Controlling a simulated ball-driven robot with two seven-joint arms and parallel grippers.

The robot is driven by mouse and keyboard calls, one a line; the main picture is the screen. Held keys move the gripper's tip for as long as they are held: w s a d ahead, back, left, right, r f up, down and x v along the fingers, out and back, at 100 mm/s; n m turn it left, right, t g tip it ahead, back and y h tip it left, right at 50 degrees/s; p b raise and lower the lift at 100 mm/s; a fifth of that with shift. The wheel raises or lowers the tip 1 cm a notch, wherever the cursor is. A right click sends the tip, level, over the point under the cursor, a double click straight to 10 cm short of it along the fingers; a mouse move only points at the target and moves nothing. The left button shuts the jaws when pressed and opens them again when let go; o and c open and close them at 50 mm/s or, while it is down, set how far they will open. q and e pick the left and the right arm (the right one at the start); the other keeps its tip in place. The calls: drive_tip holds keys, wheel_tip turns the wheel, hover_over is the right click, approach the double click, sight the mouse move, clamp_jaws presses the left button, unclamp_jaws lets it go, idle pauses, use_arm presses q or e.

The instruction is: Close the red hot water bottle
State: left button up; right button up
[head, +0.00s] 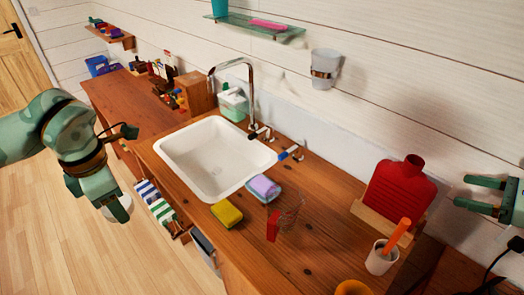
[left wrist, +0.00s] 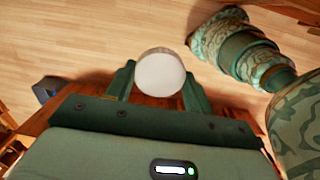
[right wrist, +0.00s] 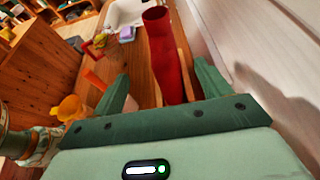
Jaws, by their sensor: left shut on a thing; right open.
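The red hot water bottle (head: 400,187) stands upright in a wooden holder (head: 378,226) at the right of the counter, its neck uncapped at the top. It also shows in the right wrist view (right wrist: 165,60), ahead of my right gripper and between its fingers in the picture. My right gripper (head: 478,194) is open and empty, to the right of the bottle and apart from it. My left gripper (left wrist: 160,85) is shut on a white round piece (left wrist: 160,73), perhaps a stopper. In the head view my left gripper (head: 112,202) hangs over the floor, left of the counter.
A white sink (head: 205,165) with a tap fills the middle counter. A yellow sponge (head: 226,214), a purple sponge (head: 264,188) and a wire basket (head: 288,218) lie before it. A white cup (head: 381,260) with an orange stick stands before the bottle. A wall cup (head: 324,68) hangs above.

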sight(426, 182)
use_arm(q)
drive_tip(key=shift+w, duration=0.15)
drive_tip(key=shift+s+a, duration=0.15)
drive_tip(key=shift+s, duration=0.05)
drive_tip(key=shift+f, duration=0.15)
use_arm(e)
drive_tip(key=b+x, duration=0.2)
drive_tip(key=x, duration=0.4)
drive_tip(key=shift+w+a, duration=0.1)
drive_tip(key=shift+w, duration=0.05)
use_arm(q)
wheel_tip(426, 182, down, 2)
drive_tip(key=shift+w+f, duration=0.1)
drive_tip(key=shift+f, duration=0.15)
use_arm(e)
drive_tip(key=shift+w+a+f, duration=0.1)
drive_tip(key=shift+w+a, duration=0.05)
drive_tip(key=shift+w, duration=0.05)
drive_tip(key=b+x, duration=0.1)
drive_tip(key=x, duration=0.1)
drive_tip(key=b+x, duration=0.1)
drive_tip(key=x, duration=0.2)
drive_tip(key=shift+w+f, duration=0.2)
drive_tip(key=shift+f, duration=0.05)
use_arm(q)
wheel_tip(426, 182, down, 2)
drive_tip(key=shift+f, duration=0.1)
